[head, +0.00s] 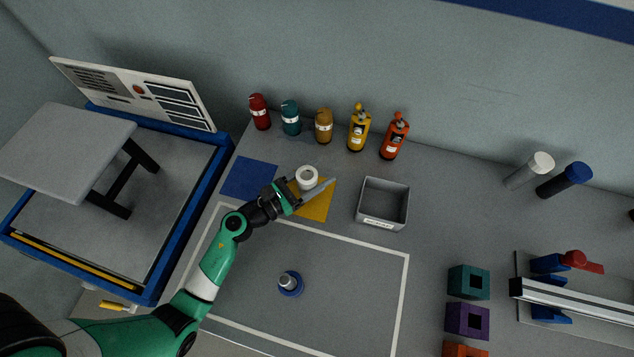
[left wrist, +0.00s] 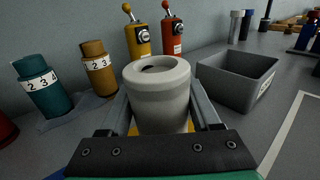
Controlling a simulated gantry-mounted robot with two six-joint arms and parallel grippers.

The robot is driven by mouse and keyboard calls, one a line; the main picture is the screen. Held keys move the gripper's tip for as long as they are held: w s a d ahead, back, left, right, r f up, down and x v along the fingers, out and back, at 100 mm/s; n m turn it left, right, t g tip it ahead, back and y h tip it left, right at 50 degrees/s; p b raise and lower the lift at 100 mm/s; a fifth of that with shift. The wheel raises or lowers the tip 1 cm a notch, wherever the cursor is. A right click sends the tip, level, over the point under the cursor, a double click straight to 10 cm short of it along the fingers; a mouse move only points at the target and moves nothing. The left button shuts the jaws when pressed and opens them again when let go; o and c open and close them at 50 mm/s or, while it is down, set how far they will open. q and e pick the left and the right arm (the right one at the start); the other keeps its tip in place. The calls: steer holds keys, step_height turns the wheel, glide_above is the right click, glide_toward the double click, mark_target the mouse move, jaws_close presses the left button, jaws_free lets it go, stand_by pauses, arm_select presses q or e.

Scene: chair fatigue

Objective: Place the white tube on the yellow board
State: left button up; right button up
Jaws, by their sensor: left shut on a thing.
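The white tube (head: 306,178) is a short, thick-walled ring standing upright at the upper left part of the yellow board (head: 317,207). My left gripper (head: 308,188) is shut on the tube, with one finger on each side. In the left wrist view the tube (left wrist: 160,95) sits between the two fingers, its hollow top facing up. A little of the yellow board shows beneath it; whether the tube touches the board I cannot tell. My right gripper is not in view.
A grey open bin (head: 383,204) stands right of the yellow board, and a blue board (head: 249,177) lies to its left. Several bottles stand behind, including a brown one (head: 324,126) and a yellow one (head: 359,129). A blue-based peg (head: 290,283) stands inside the white outline in front.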

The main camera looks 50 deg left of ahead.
arm_select(q)
steer(key=shift+f+b, duration=1.35)
steer(key=shift+f, duration=0.65)
steer(key=o, duration=1.4)
steer(key=shift+r, duration=0.1)
steer(key=shift+r, duration=0.1)
steer(key=shift+s+a+r+p, duration=0.1)
steer(key=shift+r+p, duration=0.05)
steer(key=shift+p, duration=0.25)
steer(key=s, duration=0.4)
steer(key=s+a, duration=0.1)
steer(key=s, duration=0.3)
steer(key=s+p, duration=0.1)
steer(key=s, duration=0.2)
steer(key=shift+s+a, duration=0.3)
steer(key=shift+s, duration=0.1)
